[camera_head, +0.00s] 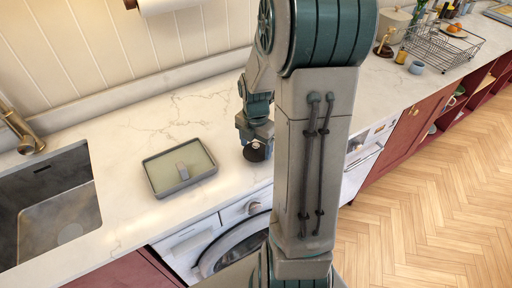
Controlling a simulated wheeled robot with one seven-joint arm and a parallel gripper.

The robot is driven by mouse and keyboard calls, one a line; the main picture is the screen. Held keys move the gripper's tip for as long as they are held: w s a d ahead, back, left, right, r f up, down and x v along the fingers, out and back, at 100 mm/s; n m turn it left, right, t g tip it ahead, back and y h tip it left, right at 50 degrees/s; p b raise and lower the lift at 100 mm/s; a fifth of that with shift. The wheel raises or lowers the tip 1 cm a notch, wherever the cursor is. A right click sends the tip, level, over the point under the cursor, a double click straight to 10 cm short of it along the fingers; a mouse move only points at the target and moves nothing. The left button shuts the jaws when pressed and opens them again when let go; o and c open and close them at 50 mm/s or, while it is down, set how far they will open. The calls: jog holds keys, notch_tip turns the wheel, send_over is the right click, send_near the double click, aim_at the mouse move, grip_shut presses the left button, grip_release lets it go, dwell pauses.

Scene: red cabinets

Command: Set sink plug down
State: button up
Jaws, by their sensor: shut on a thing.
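My gripper (254,143) is at the middle of the view, over the front part of the marble counter. It is shut on a small dark round thing, the sink plug (256,152), held at its lower end. The plug is close to the counter surface; I cannot tell whether it touches it. My own arm stands in front and hides the counter just to the right.
A grey tray (150,178) with a small grey block lies left of the gripper. A sink (75,208) with a brass tap (22,132) is at the far left. The marble counter (125,130) is clear behind the tray. A dish rack (440,48) stands at the upper right.

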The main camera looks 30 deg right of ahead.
jog(key=shift+f, duration=0.95)
jog(key=shift+f, duration=0.15)
jog(key=o, duration=1)
